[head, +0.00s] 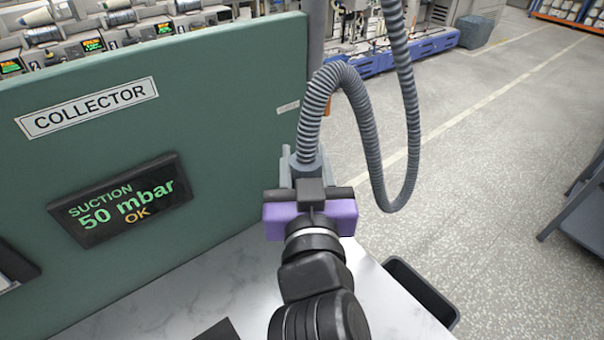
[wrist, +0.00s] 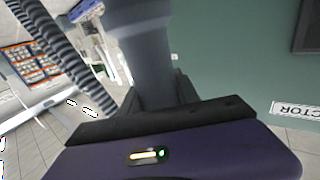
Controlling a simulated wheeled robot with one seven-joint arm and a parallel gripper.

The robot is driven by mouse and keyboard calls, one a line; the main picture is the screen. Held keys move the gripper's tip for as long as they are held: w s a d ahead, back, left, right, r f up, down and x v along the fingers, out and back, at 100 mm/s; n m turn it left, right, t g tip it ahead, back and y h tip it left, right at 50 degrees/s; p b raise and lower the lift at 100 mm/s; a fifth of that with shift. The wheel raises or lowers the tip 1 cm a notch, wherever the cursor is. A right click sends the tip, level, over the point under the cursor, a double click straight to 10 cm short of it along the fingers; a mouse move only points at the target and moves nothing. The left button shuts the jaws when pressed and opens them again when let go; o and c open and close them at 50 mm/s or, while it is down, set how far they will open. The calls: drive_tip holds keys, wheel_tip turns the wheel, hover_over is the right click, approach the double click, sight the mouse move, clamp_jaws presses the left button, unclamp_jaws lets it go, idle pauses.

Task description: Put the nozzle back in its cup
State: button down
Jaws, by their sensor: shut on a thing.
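My gripper (head: 304,175), with its purple body, is shut on the grey nozzle (head: 306,162) at the end of the ribbed hose (head: 368,115). The hose arches up from the nozzle, loops down to the right and rises out of the top of the picture. In the wrist view the nozzle (wrist: 146,55) stands large between the dark fingers (wrist: 165,95), with the hose (wrist: 62,50) to its left. The nozzle's lower end is hidden by my gripper. I cannot make out the cup in either view.
The green collector panel (head: 220,75) stands close on the left, with a suction display (head: 120,200) reading 50 mbar OK. A pale worktop (head: 230,275) lies below. A dark bin (head: 420,290) is at lower right. Open floor (head: 500,150) extends to the right.

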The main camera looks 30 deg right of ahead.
drive_tip(key=p+x, duration=0.2)
drive_tip(key=x, duration=0.8)
wheel_tip(320, 180, down, 12)
drive_tip(key=shift+w, duration=0.15)
drive_tip(key=shift+f+b, duration=0.15)
drive_tip(key=shift+b, duration=0.35)
drive_tip(key=c, duration=0.9)
unclamp_jaws()
drive_tip(key=b+v, duration=0.2)
drive_tip(key=v, duration=0.9)
drive_tip(key=shift+s+a+b, duration=0.15)
drive_tip(key=shift+s+b, duration=0.15)
drive_tip(key=shift+s, duration=0.2)
